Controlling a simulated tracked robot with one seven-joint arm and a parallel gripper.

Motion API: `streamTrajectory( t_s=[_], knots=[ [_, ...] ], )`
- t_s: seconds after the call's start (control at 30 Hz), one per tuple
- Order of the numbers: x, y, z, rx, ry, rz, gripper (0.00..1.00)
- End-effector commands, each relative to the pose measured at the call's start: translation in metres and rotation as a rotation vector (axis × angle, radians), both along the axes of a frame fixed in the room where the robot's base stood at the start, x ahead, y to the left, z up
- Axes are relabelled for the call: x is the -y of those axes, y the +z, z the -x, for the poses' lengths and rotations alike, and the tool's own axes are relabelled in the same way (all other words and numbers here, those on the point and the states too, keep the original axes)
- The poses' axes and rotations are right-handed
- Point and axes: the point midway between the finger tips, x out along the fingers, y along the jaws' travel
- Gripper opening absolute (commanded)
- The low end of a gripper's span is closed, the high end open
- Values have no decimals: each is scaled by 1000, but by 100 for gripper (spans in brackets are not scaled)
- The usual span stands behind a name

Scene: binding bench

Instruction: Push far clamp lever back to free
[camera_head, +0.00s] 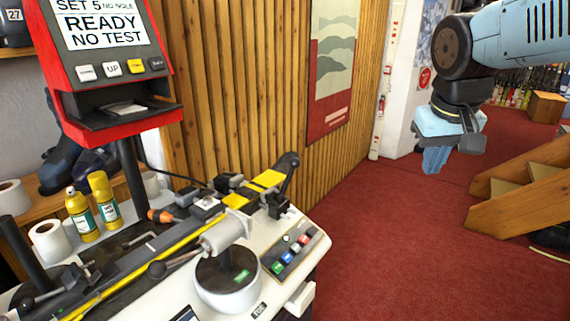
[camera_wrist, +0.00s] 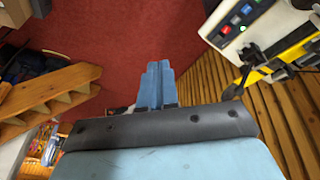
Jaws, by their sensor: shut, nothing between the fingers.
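The bench machine (camera_head: 140,265) has a yellow-edged rail running away to its far end. The far clamp lever (camera_head: 287,173), dark with a rounded knob, stands up at that far end beside a yellow block. In the wrist view what looks like the same lever (camera_wrist: 240,82) shows at the right, its knob beyond the bench edge. My gripper (camera_head: 435,160) hangs fingers-down at the upper right, well to the right of the lever and apart from it. It also shows in the wrist view (camera_wrist: 154,82), with its blue fingers together and empty.
A button panel (camera_head: 296,250) and a white round bowl-like part (camera_head: 228,287) are on the near right of the bench. A red-framed display (camera_head: 105,50) stands at left. A slatted wood wall (camera_head: 240,90) is behind the bench. Wooden steps (camera_head: 525,195) stand right; red floor between is clear.

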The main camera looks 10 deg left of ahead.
Motion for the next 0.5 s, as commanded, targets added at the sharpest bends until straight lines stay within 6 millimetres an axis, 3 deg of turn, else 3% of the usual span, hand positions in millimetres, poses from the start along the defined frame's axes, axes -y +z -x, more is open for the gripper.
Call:
streamTrajectory(
  t_s=[0.27, 0.5],
  knots=[
    [-6, -13, -15, -45, 68, 128, 0],
    [-20, -18, -40, -81, 124, 242, 0]
  ],
)
